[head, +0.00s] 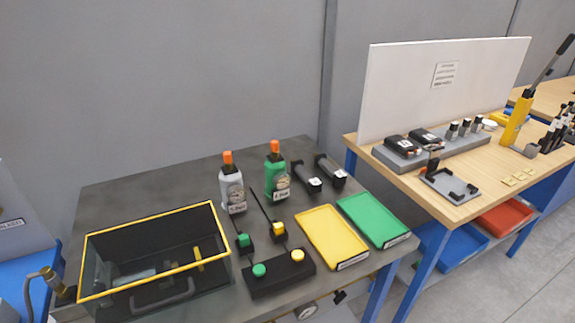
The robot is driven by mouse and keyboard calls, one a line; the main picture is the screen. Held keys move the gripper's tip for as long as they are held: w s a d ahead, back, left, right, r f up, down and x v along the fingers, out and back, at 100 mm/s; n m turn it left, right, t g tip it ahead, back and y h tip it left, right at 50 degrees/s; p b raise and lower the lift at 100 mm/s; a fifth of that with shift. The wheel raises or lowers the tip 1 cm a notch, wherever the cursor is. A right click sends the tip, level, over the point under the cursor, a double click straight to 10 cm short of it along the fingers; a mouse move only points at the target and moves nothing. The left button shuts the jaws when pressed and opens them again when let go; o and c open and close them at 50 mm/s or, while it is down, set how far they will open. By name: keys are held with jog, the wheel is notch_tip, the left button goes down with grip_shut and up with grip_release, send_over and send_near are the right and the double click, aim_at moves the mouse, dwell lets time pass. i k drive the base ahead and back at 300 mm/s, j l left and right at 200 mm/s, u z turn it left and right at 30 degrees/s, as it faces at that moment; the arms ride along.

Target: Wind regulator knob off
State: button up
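A round white-faced gauge (306,311) shows below the front edge of the dark bench, cut by the bottom of the picture. A small black part (340,296) sits to its right; I cannot tell whether this is the regulator knob or how far it is turned. A brass-coloured fitting (47,272) on a curved stem stands left of the tank. My gripper is not in view.
The dark bench (130,185) carries a yellow-rimmed glass tank (155,215), two orange-capped bottles (231,188) (276,172), a black button box (279,277), a yellow tray (331,237) and a green tray (373,219). A wooden bench (480,200) stands right; grey floor (510,285) is clear.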

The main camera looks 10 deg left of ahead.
aim_at(340, 296)
jog(key=k, duration=1)
